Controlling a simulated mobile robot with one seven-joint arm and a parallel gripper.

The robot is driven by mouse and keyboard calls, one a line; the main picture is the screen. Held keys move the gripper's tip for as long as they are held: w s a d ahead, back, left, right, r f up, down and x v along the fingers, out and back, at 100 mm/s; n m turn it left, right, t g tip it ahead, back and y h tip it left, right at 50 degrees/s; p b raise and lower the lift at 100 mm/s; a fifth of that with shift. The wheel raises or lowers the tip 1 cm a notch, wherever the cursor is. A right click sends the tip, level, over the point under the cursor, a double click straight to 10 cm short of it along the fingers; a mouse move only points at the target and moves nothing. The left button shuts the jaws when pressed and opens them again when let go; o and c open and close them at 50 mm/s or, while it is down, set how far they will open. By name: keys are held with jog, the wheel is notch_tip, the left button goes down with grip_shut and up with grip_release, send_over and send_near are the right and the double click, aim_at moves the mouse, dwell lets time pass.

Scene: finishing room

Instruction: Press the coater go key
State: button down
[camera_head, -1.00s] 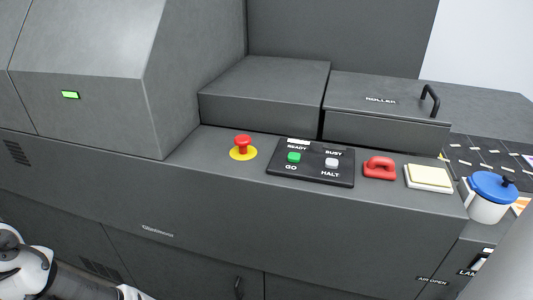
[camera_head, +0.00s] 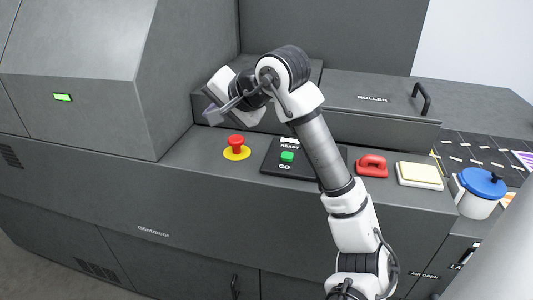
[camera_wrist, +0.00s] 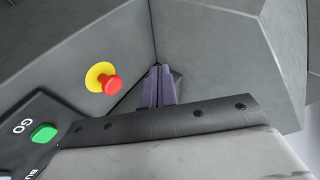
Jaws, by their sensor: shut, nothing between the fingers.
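The green GO key (camera_head: 287,157) sits on the black control panel (camera_head: 268,164) on the coater's front ledge. In the wrist view the GO key (camera_wrist: 43,133) shows at the lower left, beside its GO label. My gripper (camera_head: 211,117) is raised above the ledge, up and left of the GO key and above the red mushroom button. In the wrist view its fingers (camera_wrist: 160,84) are together and empty, apart from the key. My arm hides the right part of the panel, with the HALT key, in the head view.
A red mushroom button (camera_head: 236,142) on a yellow disc is left of the panel. A red handle (camera_head: 371,165), a cream pad (camera_head: 420,174) and a blue-lidded pot (camera_head: 481,188) stand to the right. The raised housing with the ROLLER cover (camera_head: 385,92) is behind the ledge.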

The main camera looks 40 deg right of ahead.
jog(key=s+d+m+g+h, duration=0.1)
jog(key=s+d+h, duration=0.4)
jog(key=d, duration=0.9)
jog(key=s, duration=0.2)
jog(key=shift+s+d+m+g, duration=0.25)
jog(key=shift+s+m+g, duration=0.05)
jog(key=shift+s, duration=0.05)
jog(key=shift+f, duration=0.2)
jog(key=b, duration=0.4)
send_over(289, 158)
notch_tip(289, 158, down, 7)
jog(key=shift+f, duration=0.2)
jog(key=shift+f+b, duration=0.5)
jog(key=shift+f, duration=0.1)
jog(key=shift+f, duration=0.15)
jog(key=shift+f+b, duration=0.3)
jog(key=shift+b, duration=0.45)
